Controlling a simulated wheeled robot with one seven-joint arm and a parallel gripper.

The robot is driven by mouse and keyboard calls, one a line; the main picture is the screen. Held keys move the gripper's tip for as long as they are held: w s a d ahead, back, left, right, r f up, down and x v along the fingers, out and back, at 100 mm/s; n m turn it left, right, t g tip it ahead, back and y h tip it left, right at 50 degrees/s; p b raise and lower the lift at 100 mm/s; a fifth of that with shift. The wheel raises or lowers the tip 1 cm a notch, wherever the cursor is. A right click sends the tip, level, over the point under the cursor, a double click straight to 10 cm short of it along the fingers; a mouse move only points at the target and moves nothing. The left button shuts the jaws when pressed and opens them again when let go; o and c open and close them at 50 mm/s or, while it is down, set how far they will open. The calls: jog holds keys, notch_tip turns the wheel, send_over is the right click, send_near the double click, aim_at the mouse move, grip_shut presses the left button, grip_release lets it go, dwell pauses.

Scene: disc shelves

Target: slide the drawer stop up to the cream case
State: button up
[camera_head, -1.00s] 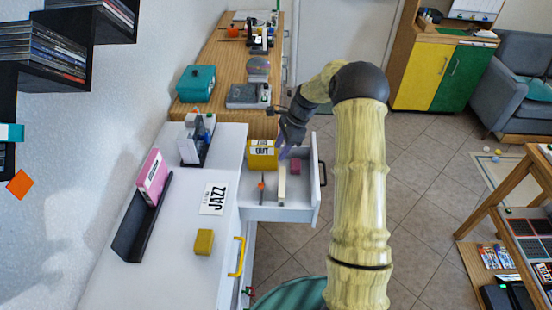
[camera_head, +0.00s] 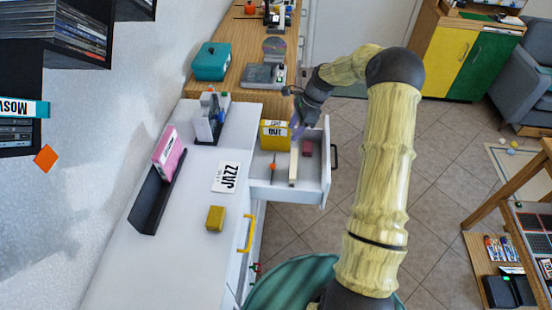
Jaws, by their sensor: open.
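The white drawer (camera_head: 326,178) stands pulled out from the white cabinet. In it a long, narrow cream piece (camera_head: 293,166), which looks like the cream case seen edge-on, lies right of a thin dark part with an orange knob (camera_head: 274,166). That knobbed part may be the drawer stop; I cannot tell surely. Yellow cases (camera_head: 273,138) stand at the drawer's back left, and a dark pink block (camera_head: 307,149) lies at the right. My gripper (camera_head: 299,124) is open over the drawer's far part, near a purple surface (camera_head: 297,133). Its fingertips are too small to show any contact.
On the white top are a pink case in a black holder (camera_head: 146,209), a JAZZ card (camera_head: 227,177), a yellow block (camera_head: 215,217) and a grey stand (camera_head: 208,125). A wooden counter behind holds a teal box (camera_head: 211,62). Tiled floor is open to the right.

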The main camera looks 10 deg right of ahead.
aim_at(273, 165)
jog(key=shift+f, duration=0.1)
jog(key=p+x, duration=0.2)
jog(key=x, duration=1.5)
jog(key=shift+a+p, duration=0.1)
jog(key=shift+p, duration=0.25)
grip_shut()
